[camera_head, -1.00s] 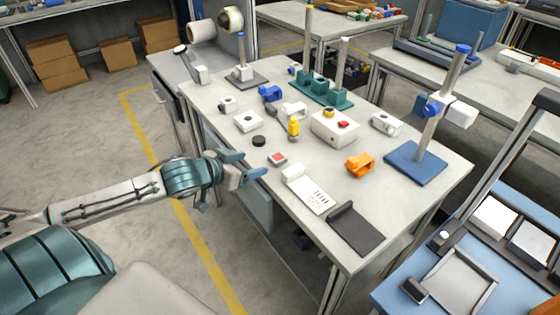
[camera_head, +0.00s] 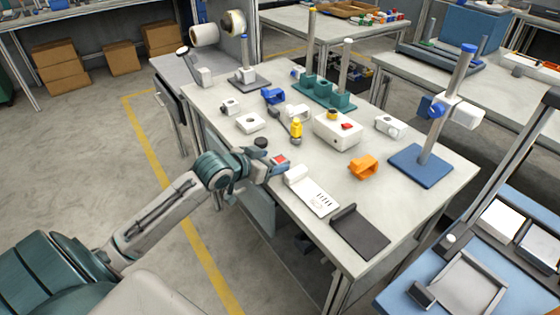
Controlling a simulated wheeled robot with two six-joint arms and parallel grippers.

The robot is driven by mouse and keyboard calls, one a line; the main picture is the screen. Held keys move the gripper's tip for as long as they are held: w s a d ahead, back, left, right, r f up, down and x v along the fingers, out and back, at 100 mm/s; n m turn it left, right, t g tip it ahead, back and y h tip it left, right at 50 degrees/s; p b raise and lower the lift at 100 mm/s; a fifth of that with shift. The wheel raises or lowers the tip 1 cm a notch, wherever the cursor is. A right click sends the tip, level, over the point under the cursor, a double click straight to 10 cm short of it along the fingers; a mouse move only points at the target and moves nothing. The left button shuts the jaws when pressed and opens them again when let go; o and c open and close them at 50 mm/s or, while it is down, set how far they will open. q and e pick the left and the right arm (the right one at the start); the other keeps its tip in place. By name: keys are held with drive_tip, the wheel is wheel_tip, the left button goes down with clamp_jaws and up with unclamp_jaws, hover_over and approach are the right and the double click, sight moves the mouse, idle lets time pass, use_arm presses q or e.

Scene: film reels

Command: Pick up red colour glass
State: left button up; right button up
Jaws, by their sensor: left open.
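A small square piece with a red top and a pale rim (camera_head: 280,160) lies near the left edge of the grey table (camera_head: 400,195). It is the only red, glass-like piece lying loose there. My left gripper (camera_head: 270,165) reaches over the table edge from the left, close against this red piece. Its jaws are open, and part of the piece's near side is hidden by them. I cannot tell whether a finger touches it. My right gripper is not in view.
A black round knob (camera_head: 261,143) lies just behind my left gripper. A white printed card (camera_head: 318,197), a dark plate (camera_head: 360,232) and an orange part (camera_head: 363,166) lie to the right.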

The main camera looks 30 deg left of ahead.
use_arm(q)
drive_tip(key=shift+x, duration=1.05)
drive_tip(key=shift+s, duration=0.1)
drive_tip(key=c, duration=1.1)
drive_tip(key=shift+r, duration=0.1)
